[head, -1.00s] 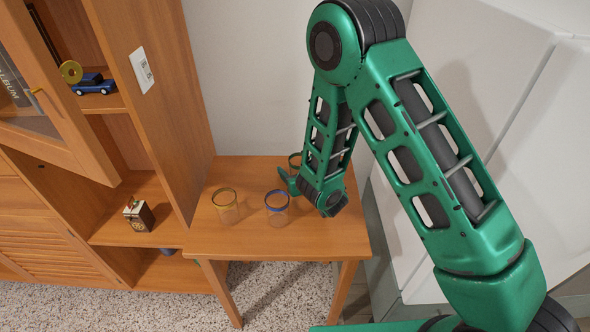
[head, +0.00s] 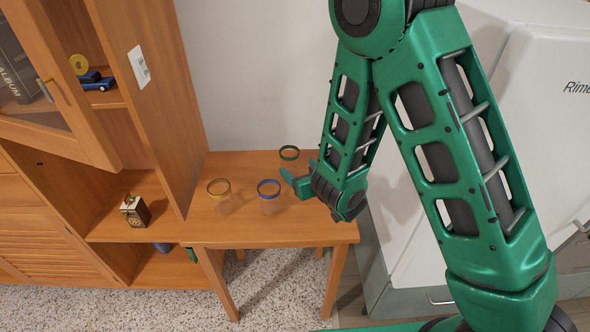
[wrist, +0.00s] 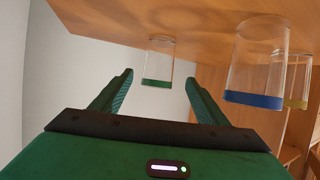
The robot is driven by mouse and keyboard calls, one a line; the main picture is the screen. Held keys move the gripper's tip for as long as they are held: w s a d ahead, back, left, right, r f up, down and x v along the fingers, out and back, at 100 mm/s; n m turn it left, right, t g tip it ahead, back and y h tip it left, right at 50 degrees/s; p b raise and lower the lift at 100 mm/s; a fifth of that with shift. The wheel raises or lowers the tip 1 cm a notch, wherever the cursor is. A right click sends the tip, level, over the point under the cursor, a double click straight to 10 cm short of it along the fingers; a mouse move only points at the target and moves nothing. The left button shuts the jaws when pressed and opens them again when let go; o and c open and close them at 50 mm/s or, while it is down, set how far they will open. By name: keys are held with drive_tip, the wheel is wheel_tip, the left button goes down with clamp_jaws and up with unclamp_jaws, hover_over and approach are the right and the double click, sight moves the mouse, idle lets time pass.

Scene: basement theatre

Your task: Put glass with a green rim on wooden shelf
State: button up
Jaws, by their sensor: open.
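The glass with a green rim (head: 289,153) stands on the wooden table, near the wall. My gripper (head: 298,180) is open and empty, low over the table, just in front of and slightly right of that glass. In the wrist view, which looks upside down, the green-rimmed glass (wrist: 158,62) shows beyond and between my two fingers (wrist: 158,85), apart from them.
A yellow-rimmed glass (head: 219,188) and a blue-rimmed glass (head: 268,189) stand on the table (head: 240,232), left of my gripper. A cabinet door (head: 50,75) hangs open at left. A white appliance (head: 425,215) stands close on the right. The table's front strip is clear.

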sight(287, 155)
drive_tip(key=x, duration=0.3)
drive_tip(key=r+x, duration=0.1)
drive_tip(key=x, duration=0.4)
drive_tip(key=shift+w+a, duration=0.1)
drive_tip(key=shift+w, duration=0.6)
drive_tip(key=c, duration=1.3)
drive_tip(key=shift+r, duration=0.1)
drive_tip(key=shift+c, duration=0.2)
